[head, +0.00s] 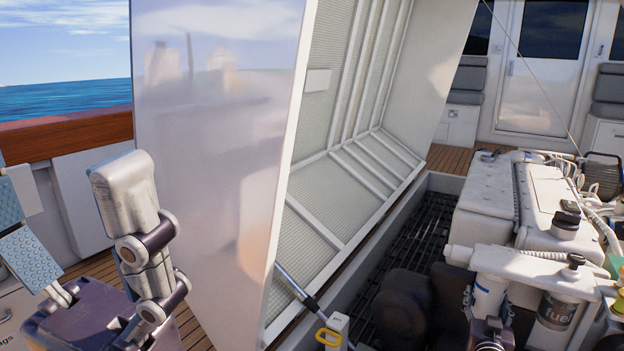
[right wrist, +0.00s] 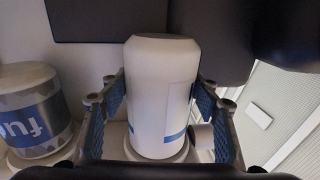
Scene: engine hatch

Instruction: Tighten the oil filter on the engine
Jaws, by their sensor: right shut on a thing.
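The oil filter (head: 487,297) is a white cylinder with a blue band, upright under the pale housing on the engine's near side. It fills the middle of the right wrist view (right wrist: 160,95). My right gripper (right wrist: 160,115) is shut on it, with one blue-padded finger on each side. In the head view only the dark body of the right gripper (head: 490,333) shows at the bottom edge, and its fingers are largely hidden. My left gripper (head: 65,178) is open and empty at the far left, its two fingers wide apart. The engine (head: 545,205) is at the right.
A fuel filter (head: 556,311) marked "fuel" hangs close beside the oil filter. The raised white hatch (head: 215,150) stands between my left gripper and the engine. A strut (head: 300,290) with a yellow-ringed end is at its foot. A dark grate (head: 420,235) lies beside the engine.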

